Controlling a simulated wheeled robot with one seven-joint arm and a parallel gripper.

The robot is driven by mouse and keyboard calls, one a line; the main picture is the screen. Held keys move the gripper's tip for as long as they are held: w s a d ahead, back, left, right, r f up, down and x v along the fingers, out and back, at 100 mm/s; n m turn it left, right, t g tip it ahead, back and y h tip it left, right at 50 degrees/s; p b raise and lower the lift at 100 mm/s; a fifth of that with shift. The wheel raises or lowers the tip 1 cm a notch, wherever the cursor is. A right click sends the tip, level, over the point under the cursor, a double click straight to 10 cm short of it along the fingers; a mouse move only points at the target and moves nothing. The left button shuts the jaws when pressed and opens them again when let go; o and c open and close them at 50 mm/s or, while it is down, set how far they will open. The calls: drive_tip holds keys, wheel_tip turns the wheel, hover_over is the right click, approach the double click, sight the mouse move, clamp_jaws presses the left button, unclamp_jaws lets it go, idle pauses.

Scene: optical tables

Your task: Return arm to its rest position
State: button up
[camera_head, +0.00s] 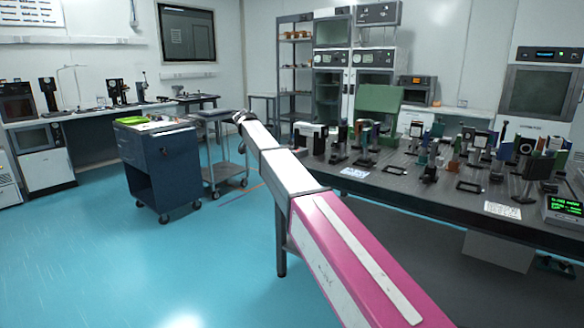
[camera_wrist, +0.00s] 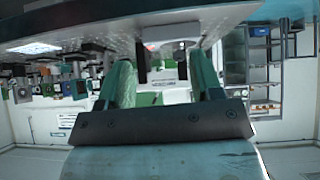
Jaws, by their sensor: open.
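My arm reaches across the head view from the bottom right, with a pink link and pale links beyond it. My gripper (camera_head: 240,117) is small at its far end, beside the left end of the optical table (camera_head: 420,188). In the wrist view my gripper (camera_wrist: 161,70) shows two greenish fingers standing apart, with nothing seen held between them. The wrist picture appears upside down, with the perforated table surface (camera_wrist: 100,32) along its top.
Several optical mounts stand on the table, including a white-and-dark one (camera_head: 310,135) near its left end. A blue drawer cart (camera_head: 160,165) and a grey trolley (camera_head: 222,150) stand left of the arm. The blue floor (camera_head: 130,265) at front left is clear.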

drive_tip(key=s+d+f+n+g+y, duration=0.1)
drive_tip(key=s+d+f+n+g, duration=0.1)
drive_tip(key=s+d+f, duration=0.9)
drive_tip(key=s+d+f+n+g+y, duration=0.1)
drive_tip(key=s+d+f+n+g, duration=0.1)
drive_tip(key=s+d+f, duration=0.85)
drive_tip(key=s+d+f+n+g+y, duration=0.1)
drive_tip(key=s+d+f, duration=0.4)
drive_tip(key=s+f, duration=0.3)
drive_tip(key=s+d+f+n+g+y, duration=0.1)
drive_tip(key=s+d+f, duration=0.3)
drive_tip(key=s+f, duration=0.5)
drive_tip(key=s+n+y, duration=0.1)
drive_tip(key=s, duration=0.6)
drive_tip(key=shift+s+d+f+g+y, duration=0.2)
drive_tip(key=shift+d+f+g+y, duration=0.1)
drive_tip(key=shift+d, duration=0.05)
